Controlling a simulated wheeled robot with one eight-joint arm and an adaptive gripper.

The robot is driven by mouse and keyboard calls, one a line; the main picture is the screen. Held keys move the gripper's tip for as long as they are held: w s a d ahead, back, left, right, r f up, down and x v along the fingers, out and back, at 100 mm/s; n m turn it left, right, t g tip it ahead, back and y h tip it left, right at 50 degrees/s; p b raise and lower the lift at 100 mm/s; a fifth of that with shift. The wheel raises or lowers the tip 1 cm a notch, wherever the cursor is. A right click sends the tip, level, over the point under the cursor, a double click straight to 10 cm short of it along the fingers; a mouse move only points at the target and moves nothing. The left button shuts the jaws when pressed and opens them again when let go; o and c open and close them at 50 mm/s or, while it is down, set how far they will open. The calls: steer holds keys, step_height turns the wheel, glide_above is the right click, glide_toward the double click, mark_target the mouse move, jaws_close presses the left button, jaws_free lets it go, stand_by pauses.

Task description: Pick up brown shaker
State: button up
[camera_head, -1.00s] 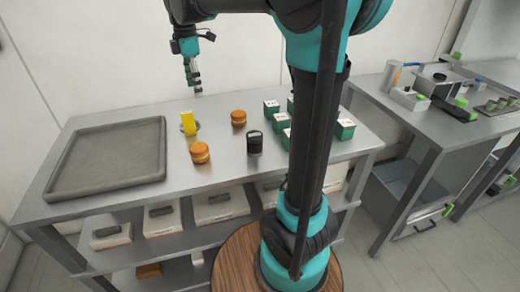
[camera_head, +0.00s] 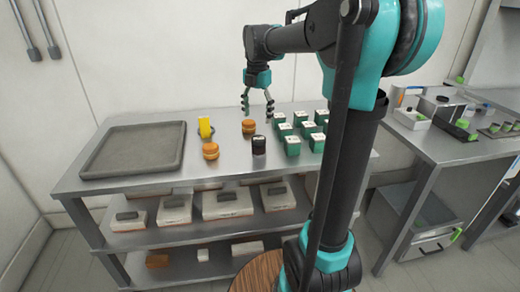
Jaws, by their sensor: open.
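A small dark shaker (camera_head: 259,145) with a pale band near its top stands upright on the steel table, near the front edge.
Burgers stand left of the shaker (camera_head: 211,151) and behind it (camera_head: 248,127). A yellow item (camera_head: 205,128) is farther left, then a grey tray (camera_head: 88,168). Several green boxes (camera_head: 292,146) stand close on the right. Lower shelves hold white boxes (camera_head: 228,203).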

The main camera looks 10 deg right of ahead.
mark_target(258, 139)
step_height(258, 139, down, 8)
steer(key=shift+f, duration=0.1)
steer(key=shift+w+d+f, duration=0.15)
steer(key=shift+f, duration=1.2)
steer(key=shift+w+d+f, duration=0.1)
steer(key=shift+f, duration=1.25)
steer(key=c, duration=1.3)
